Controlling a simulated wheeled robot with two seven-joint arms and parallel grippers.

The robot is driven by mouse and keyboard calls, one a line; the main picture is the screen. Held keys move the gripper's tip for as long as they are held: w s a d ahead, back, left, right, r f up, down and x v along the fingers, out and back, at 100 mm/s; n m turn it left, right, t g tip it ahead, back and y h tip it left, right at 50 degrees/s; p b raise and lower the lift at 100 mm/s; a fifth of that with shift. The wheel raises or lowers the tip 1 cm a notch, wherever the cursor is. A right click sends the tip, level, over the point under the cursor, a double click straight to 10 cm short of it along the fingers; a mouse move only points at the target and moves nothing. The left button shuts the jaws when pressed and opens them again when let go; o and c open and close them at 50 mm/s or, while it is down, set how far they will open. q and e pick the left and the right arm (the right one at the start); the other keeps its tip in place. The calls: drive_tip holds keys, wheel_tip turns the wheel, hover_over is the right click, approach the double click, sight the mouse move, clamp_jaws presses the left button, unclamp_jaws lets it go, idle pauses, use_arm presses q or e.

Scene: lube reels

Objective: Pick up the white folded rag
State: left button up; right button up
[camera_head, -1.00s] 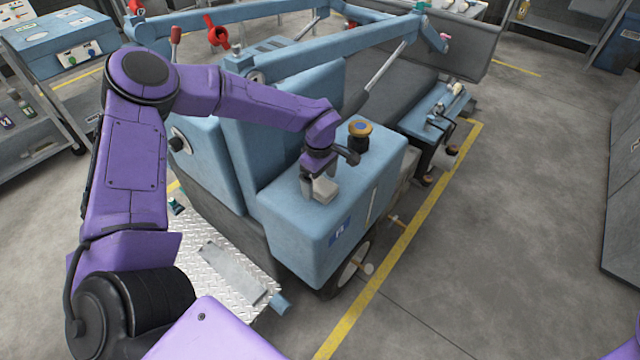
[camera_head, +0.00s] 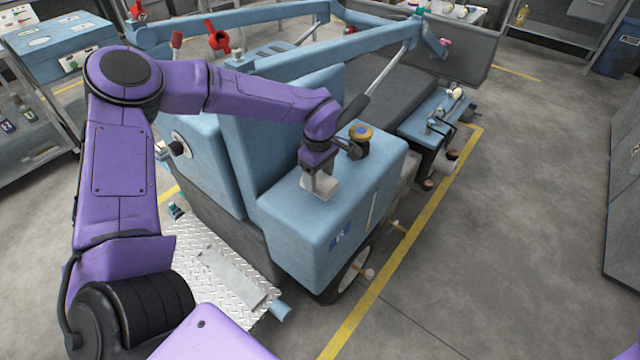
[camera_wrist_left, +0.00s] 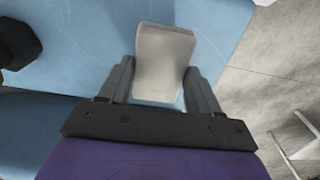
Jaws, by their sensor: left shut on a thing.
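The white folded rag (camera_head: 322,187) is at the top of the blue machine's box-shaped housing (camera_head: 350,205) in the head view. In the left wrist view the rag (camera_wrist_left: 163,62) shows as a pale block between the two fingers. My left gripper (camera_head: 318,180) points down at the housing top and is shut on the rag; it also shows in the left wrist view (camera_wrist_left: 158,85). I cannot tell whether the rag still touches the housing. My right gripper is not in view.
A dark cap with an orange-yellow top (camera_head: 360,138) stands on the housing close behind the gripper. Blue lift arms (camera_head: 310,62) run behind. A diamond-plate step (camera_head: 225,275) is at the lower left. Open floor (camera_head: 510,220) lies to the right.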

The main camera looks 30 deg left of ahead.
use_arm(q)
drive_tip(key=s+r, duration=0.9)
drive_tip(key=s, duration=0.4)
drive_tip(key=shift+s+a+r+p, duration=0.15)
drive_tip(key=shift+s+a+p, duration=0.2)
